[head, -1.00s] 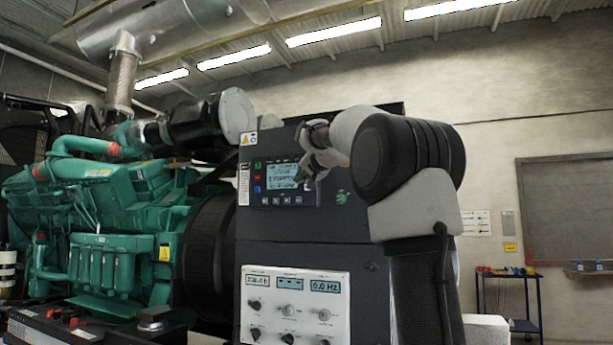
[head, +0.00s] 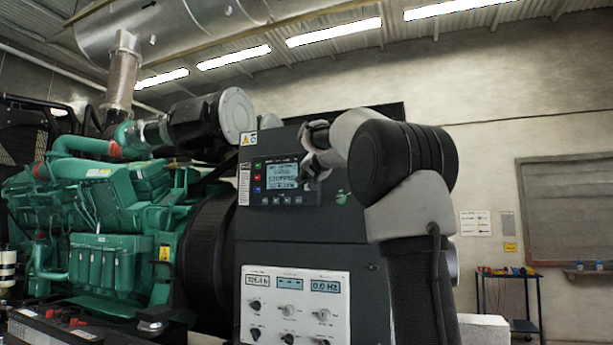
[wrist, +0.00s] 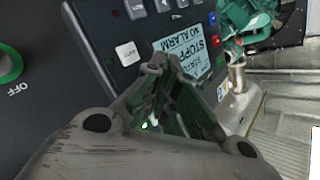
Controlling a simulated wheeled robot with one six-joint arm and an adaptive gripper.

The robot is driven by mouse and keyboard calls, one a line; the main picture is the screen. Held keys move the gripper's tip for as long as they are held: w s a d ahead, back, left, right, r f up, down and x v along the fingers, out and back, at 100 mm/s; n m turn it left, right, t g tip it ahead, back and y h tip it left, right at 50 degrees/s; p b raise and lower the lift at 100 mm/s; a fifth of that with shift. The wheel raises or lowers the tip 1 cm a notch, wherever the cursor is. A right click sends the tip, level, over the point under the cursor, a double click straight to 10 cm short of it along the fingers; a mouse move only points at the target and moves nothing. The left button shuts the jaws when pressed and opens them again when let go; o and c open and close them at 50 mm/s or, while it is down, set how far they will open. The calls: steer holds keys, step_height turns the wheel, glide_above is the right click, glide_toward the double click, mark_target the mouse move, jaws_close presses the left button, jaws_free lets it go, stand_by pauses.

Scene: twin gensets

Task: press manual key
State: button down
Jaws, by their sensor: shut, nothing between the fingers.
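The dark controller panel (head: 274,183) on the genset cabinet has a lit screen (head: 282,175) with a stopped message. Green, red and blue keys line its left side, and a row of small pale keys (head: 287,201) runs below. In the wrist view the panel is turned, with the screen (wrist: 198,48) beyond my fingers and a pale key (wrist: 127,53) left of them. I cannot read which key is manual. My gripper (wrist: 166,68) is shut and empty, with its tips over the panel near the screen's edge. In the head view it covers the panel's right side.
A green OFF-labelled ring (wrist: 10,63) is at the left of the wrist view. Below the controller is a white panel (head: 295,305) with knobs and displays. The green engine (head: 105,225) stands at left. A blue cart (head: 506,298) is at right.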

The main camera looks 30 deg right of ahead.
steer(key=shift+w+d, duration=0.15)
stand_by(0.4)
steer(key=shift+s+a, duration=0.6)
steer(key=shift+a, duration=0.1)
steer(key=shift+a, duration=0.1)
steer(key=s+a, duration=0.3)
steer(key=a, duration=0.1)
steer(key=shift+s+a, duration=0.25)
steer(key=shift+s, duration=0.1)
stand_by(0.6)
